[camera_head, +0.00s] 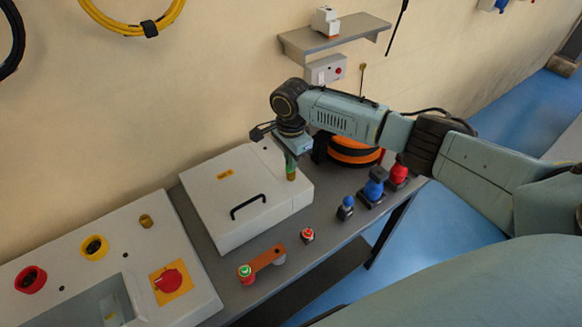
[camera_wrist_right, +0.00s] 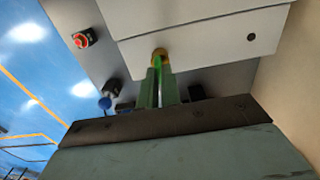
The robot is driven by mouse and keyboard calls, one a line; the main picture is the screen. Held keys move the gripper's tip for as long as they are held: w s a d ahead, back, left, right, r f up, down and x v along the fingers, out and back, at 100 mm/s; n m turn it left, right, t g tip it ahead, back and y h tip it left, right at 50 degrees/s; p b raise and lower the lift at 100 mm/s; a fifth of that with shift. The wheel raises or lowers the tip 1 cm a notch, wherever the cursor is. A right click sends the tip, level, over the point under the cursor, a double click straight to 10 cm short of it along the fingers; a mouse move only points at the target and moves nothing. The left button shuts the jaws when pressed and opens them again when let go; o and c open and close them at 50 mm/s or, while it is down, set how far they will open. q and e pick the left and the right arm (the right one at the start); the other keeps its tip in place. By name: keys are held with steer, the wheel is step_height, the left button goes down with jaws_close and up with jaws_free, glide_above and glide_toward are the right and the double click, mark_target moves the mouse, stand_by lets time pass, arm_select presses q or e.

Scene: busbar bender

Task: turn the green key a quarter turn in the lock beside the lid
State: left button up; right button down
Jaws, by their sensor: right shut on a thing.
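My right gripper (camera_head: 290,163) points down over the right part of the white box with the lid (camera_head: 220,205). In the wrist view the right gripper (camera_wrist_right: 160,70) is shut on the green key (camera_wrist_right: 157,72), a thin bright green strip between the fingers. The brass lock (camera_head: 291,177) sits right below the fingertips, and it also shows in the wrist view (camera_wrist_right: 159,53). The key's lower end meets the lock, but the fingers hide most of the key, and its turn angle is unclear. The lid has a black handle (camera_head: 248,206). My left gripper is not in view.
A control panel (camera_head: 60,250) with red and yellow knobs and another brass fitting (camera_head: 146,220) stands at left. A copper bar (camera_head: 268,257) and several buttons lie along the table's front. An orange-black coil (camera_head: 355,152) is behind my arm. A shelf (camera_head: 335,35) is on the wall.

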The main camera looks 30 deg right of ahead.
steer(key=m+p, duration=0.3)
steer(key=p, duration=0.1)
steer(key=shift+r+p, duration=0.2)
steer(key=shift+p, duration=0.2)
steer(key=shift+m+p, duration=0.35)
steer(key=shift+m, duration=0.15)
steer(key=shift+f+m, duration=0.2)
steer(key=shift+m, duration=0.7)
